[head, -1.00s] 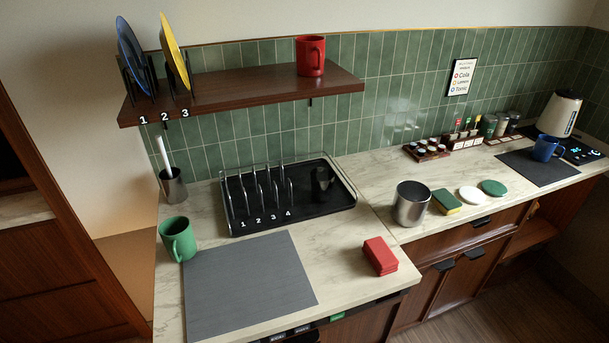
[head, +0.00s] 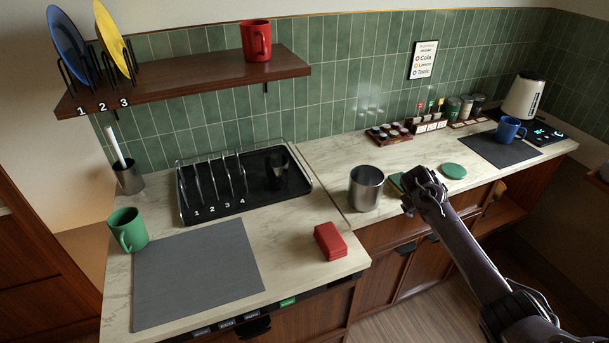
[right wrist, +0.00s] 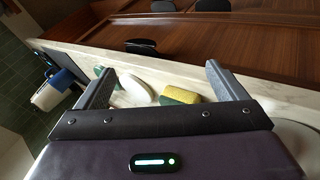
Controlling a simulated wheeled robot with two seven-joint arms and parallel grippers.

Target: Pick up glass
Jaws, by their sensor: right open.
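A dark see-through glass (head: 278,172) stands at the right end of the black drying tray (head: 250,208) in the head view. My right gripper (head: 424,188) is over the right-hand counter, well to the right of the glass, with a metal canister between them. In the right wrist view my right gripper (right wrist: 160,70) has its two fingers wide apart with nothing held between them. The glass is not visible in that view. My left gripper is not in view.
The metal canister (head: 366,188) stands beside my right gripper. The sponge (right wrist: 180,95) and white disc (right wrist: 137,88) lie below it. A red block (head: 330,241), grey mat (head: 197,272) and green mug (head: 128,230) are on the left counter. A shelf (head: 190,78) hangs above.

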